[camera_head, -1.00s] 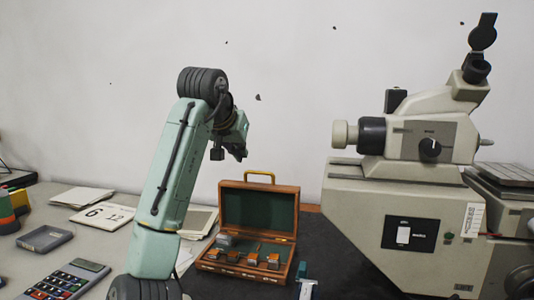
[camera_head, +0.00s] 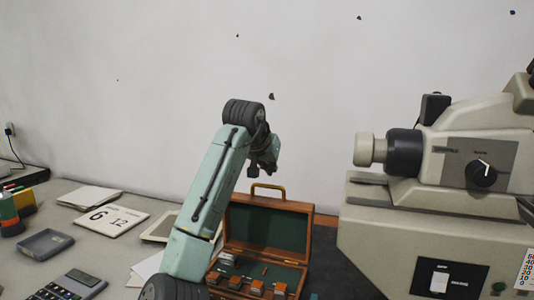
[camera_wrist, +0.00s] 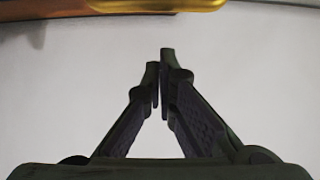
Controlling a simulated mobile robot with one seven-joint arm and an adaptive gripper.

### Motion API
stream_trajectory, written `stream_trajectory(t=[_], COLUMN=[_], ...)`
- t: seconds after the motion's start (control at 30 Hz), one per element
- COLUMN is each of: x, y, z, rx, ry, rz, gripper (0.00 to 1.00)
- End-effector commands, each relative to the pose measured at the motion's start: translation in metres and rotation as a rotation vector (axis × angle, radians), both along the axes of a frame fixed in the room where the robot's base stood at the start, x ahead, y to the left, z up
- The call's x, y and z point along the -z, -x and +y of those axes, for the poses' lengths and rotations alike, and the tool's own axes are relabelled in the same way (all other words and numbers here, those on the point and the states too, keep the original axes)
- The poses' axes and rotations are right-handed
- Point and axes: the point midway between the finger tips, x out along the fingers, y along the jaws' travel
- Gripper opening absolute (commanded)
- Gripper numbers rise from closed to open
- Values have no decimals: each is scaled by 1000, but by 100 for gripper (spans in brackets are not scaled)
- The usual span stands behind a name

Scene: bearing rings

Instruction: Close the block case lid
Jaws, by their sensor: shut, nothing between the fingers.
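The block case (camera_head: 262,287) is a wooden box on the dark mat, with several metal blocks in its tray. Its lid (camera_head: 268,228) stands open and upright at the back, with a green lining and a brass handle (camera_head: 268,188) on its top edge. My gripper (camera_head: 266,168) is above the lid, a little higher than the handle and apart from it in the picture. In the wrist view my gripper (camera_wrist: 160,85) is shut and empty, with the brass handle and a strip of wood at the top edge. My arm hides the left part of the case.
A large beige measuring machine (camera_head: 430,215) stands close on the right.

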Motion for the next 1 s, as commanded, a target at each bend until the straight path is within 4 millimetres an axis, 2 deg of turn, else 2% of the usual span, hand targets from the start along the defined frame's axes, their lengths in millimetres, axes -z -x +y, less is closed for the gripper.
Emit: stream_trajectory(t=[0.07,0.1,0.2,0.4,1.0], x=[9,12,14,17,21], y=[-12,-12,4,20,24], z=[-4,-2,3,7,7], rx=[0,-1,-2,0,1], ry=[-1,0,-2,-1,7], rz=[3,-1,-4,-2,-22], gripper=[0,0,0,0,0])
